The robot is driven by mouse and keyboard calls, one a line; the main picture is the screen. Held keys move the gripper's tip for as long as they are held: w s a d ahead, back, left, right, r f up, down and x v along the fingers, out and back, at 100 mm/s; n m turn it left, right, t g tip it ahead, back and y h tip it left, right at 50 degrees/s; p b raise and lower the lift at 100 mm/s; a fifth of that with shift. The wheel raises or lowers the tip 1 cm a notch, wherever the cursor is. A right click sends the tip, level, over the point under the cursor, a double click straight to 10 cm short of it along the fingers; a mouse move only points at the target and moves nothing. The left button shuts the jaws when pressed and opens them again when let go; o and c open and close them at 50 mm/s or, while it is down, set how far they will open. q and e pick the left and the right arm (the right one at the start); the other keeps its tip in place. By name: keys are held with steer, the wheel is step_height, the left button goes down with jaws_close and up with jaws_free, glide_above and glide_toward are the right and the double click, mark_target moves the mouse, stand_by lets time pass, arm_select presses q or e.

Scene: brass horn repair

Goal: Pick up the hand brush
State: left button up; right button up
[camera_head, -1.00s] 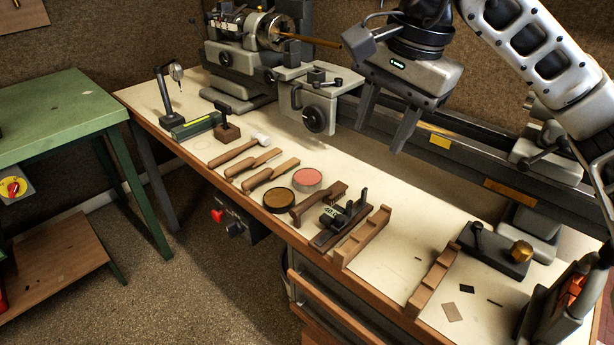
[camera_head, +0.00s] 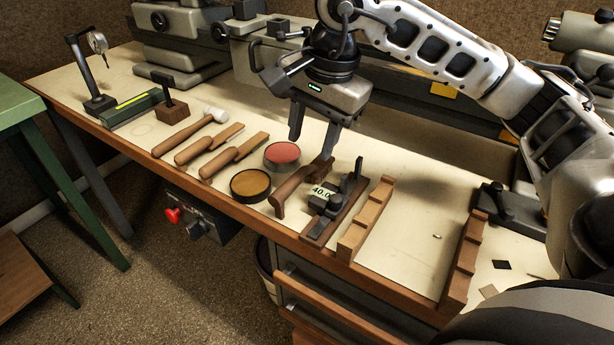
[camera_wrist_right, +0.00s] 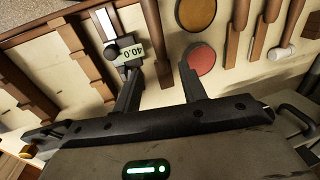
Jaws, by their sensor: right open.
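The hand brush (camera_head: 292,190) lies on the bench top, with its wooden handle toward the front edge and its head toward the back. My right gripper (camera_head: 312,146) is open above the head end, one finger overlapping that end in the head view. In the right wrist view the brush's brown handle (camera_wrist_right: 153,38) runs between the two spread fingers (camera_wrist_right: 160,72). Bristles are hidden or too small to make out. I cannot tell whether a finger touches the brush. My left gripper is not in view.
A gauge (camera_head: 325,200) reading 40.0 stands close right of the brush. A red disc (camera_head: 282,153) and an ochre tin (camera_head: 250,184) are close left. Notched wooden racks (camera_head: 367,220) stand farther right. A lathe bed (camera_head: 420,118) runs behind.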

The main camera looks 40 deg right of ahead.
mark_target(305, 169)
steer(key=f, duration=0.2)
steer(key=w+f, duration=0.1)
steer(key=f, duration=0.5)
steer(key=shift+w+a+f, duration=0.2)
steer(key=shift+w+f, duration=0.05)
steer(key=shift+w, duration=0.1)
jaws_close()
